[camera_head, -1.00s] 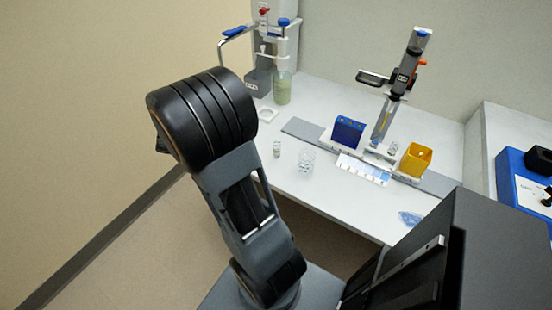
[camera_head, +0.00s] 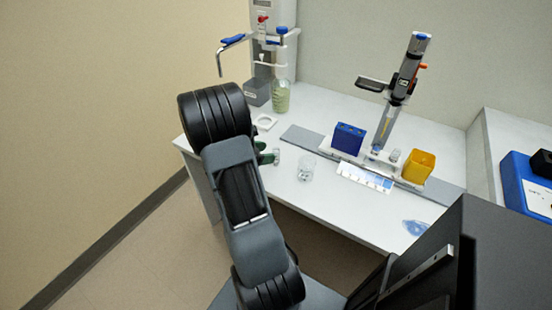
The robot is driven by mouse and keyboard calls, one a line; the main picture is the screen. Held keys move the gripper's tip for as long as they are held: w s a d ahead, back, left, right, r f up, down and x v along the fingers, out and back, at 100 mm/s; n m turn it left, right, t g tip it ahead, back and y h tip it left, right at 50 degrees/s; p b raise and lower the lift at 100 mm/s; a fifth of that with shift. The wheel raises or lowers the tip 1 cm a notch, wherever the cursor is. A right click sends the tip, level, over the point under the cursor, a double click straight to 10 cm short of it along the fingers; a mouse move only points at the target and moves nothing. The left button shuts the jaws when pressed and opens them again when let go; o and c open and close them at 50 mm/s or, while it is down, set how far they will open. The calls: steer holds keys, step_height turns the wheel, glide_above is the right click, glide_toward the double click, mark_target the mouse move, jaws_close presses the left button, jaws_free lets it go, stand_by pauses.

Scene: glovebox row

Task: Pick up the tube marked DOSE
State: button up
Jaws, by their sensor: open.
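A small clear tube (camera_head: 277,156) stands on the white bench near its front left edge. Its lettering is too small to read, so I cannot tell whether it is marked DOSE. My gripper (camera_head: 267,154) shows only in part, as dark green fingers just left of the tube, and is open. I cannot tell whether the fingers touch the tube or reach around it. My black and grey arm hides the rest of the gripper. A blue rack (camera_head: 348,139) stands further back; any markings in it are not legible.
A clear beaker (camera_head: 306,168) stands close right of the tube. Behind are a tilted pipette-like device (camera_head: 400,90), a yellow container (camera_head: 419,166) and a green-liquid bottle (camera_head: 281,98). A labelled strip (camera_head: 364,177) lies mid-bench. A blue patch (camera_head: 415,227) lies at the front right.

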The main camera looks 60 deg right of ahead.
steer(key=x, duration=0.5)
steer(key=shift+s+a+f, duration=0.1)
steer(key=shift+f, duration=0.05)
steer(key=shift+c, duration=0.4)
steer(key=c, duration=0.9)
